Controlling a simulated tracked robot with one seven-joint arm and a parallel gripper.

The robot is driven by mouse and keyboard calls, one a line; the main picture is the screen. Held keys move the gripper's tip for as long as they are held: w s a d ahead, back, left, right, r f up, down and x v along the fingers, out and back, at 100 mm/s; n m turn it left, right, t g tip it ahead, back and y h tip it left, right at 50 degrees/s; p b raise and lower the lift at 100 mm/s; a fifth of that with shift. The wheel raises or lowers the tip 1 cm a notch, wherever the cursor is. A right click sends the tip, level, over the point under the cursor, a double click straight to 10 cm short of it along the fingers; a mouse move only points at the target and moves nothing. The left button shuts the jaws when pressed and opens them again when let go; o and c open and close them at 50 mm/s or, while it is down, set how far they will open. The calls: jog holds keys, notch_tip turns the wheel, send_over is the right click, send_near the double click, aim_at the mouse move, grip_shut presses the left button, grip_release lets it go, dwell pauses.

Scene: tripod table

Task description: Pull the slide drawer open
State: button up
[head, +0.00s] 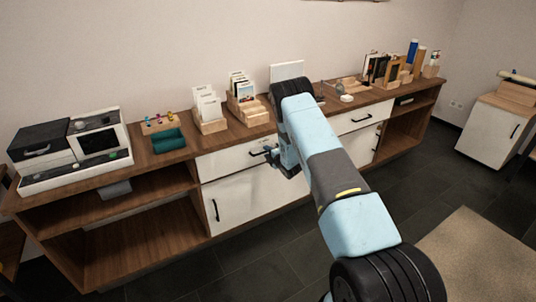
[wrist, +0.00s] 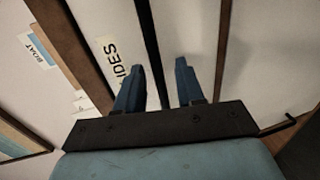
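The slide drawer (head: 225,160) is a white front in the wooden sideboard, left of my arm in the head view. It looks closed, flush with the sideboard. Part of its label, reading "IDES" (wrist: 122,62), shows in the wrist view. Its black bar handle (head: 258,152) also shows in the wrist view (wrist: 150,45), running between my two blue fingers. My gripper (wrist: 160,68) is open at the drawer front, with a finger on each side of the handle and visible gaps. Whether the fingertips reach past the bar is hard to tell.
A white door (head: 240,196) with its own handle is below the drawer. Another white drawer (head: 358,117) is right of my arm. The dark floor in front is clear.

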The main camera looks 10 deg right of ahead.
jog(key=shift+c, duration=0.3)
grip_shut()
jog(key=shift+f, duration=0.1)
